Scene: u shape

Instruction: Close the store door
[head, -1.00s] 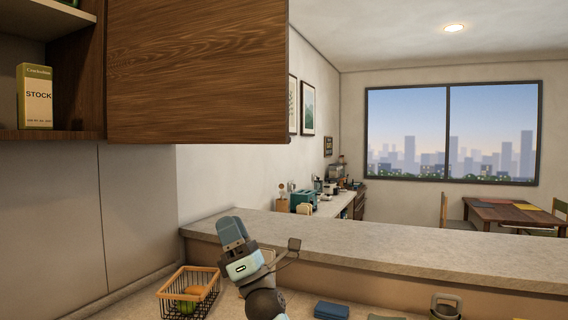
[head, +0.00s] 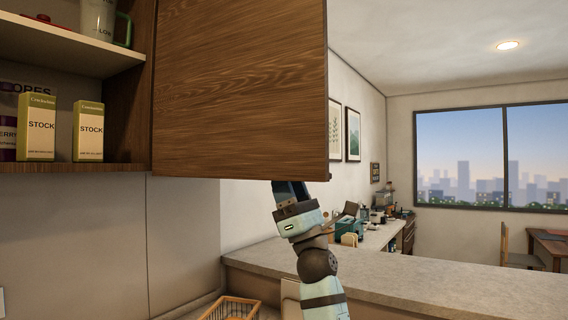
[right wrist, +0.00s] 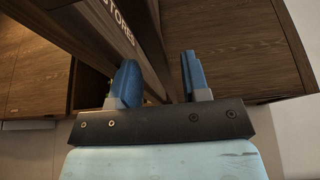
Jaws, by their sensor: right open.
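The store door (head: 240,90) is a brown wooden panel, standing open beside a wall cabinet (head: 128,100) whose shelves are exposed. My right gripper (head: 290,190) is at the door's lower edge near its outer right corner, with its fingertips partly hidden by the door. In the right wrist view, the two blue fingers of the gripper (right wrist: 158,80) are apart. A dark wooden panel lettered "STORES" (right wrist: 120,25) runs down behind the gap between them; I cannot tell whether they touch it. My left gripper is not in view.
Two STOCK boxes (head: 89,132) stand on the lower shelf, and a mug (head: 105,20) is on the upper one. Open room lies to the right.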

